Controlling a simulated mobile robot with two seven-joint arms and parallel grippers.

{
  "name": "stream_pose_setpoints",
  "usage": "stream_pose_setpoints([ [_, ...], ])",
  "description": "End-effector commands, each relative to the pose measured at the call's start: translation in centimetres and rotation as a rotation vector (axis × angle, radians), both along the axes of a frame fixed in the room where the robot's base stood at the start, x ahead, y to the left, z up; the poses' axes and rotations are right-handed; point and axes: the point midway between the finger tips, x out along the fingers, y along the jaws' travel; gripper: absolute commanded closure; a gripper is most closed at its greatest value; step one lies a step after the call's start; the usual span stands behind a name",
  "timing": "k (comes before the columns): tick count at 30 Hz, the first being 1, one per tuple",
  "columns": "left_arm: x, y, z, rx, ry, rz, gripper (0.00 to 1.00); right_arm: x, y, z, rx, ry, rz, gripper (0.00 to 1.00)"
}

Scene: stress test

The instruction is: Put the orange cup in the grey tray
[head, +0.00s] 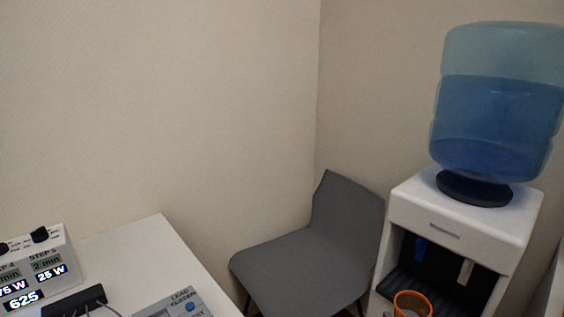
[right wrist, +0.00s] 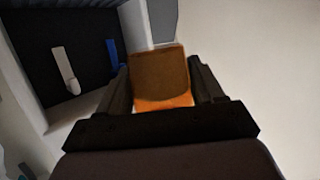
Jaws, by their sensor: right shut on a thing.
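The orange cup (head: 412,303) shows at the bottom edge of the head view, in front of the water dispenser; its round rim faces up and its lower part is cut off. In the right wrist view the cup (right wrist: 162,100) sits between the two dark fingers of my right gripper (right wrist: 160,78). The right gripper is shut on it. The cup's top part looks brown in shade and its lower part bright orange. I see no grey tray in either view. My left gripper is not in view.
A white water dispenser (head: 462,222) with a blue bottle (head: 495,110) stands at right. A grey chair (head: 300,262) stands in the corner beside it. A white table (head: 150,255) at left holds a labelled device (head: 40,262), a black adapter (head: 75,300) and a lead tester (head: 178,303).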

Motion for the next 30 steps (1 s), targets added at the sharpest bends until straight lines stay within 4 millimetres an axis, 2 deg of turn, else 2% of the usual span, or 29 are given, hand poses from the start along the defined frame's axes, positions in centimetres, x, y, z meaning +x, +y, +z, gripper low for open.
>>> stream_pose_setpoints([
  [1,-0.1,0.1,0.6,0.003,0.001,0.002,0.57,-0.9,0.9,2.0,0.003,-0.004,0.006,0.61],
  [6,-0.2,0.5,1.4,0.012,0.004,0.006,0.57,-3.9,2.9,6.8,0.007,-0.006,0.012,0.61],
  [12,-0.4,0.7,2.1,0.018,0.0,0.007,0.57,-6.8,3.8,11.2,0.018,-0.008,-0.001,0.61],
  [15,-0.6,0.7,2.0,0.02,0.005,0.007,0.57,-7.7,3.9,12.4,0.022,-0.009,-0.009,0.61],
  [18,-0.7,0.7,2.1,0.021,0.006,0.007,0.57,-8.2,4.0,12.8,0.026,-0.008,-0.013,0.61],
  [25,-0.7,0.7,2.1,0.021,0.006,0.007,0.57,-9.3,4.0,9.3,0.026,-0.004,-0.015,0.61],
  [30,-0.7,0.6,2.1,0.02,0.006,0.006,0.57,-9.5,4.0,8.7,0.026,-0.01,-0.014,0.61],
])
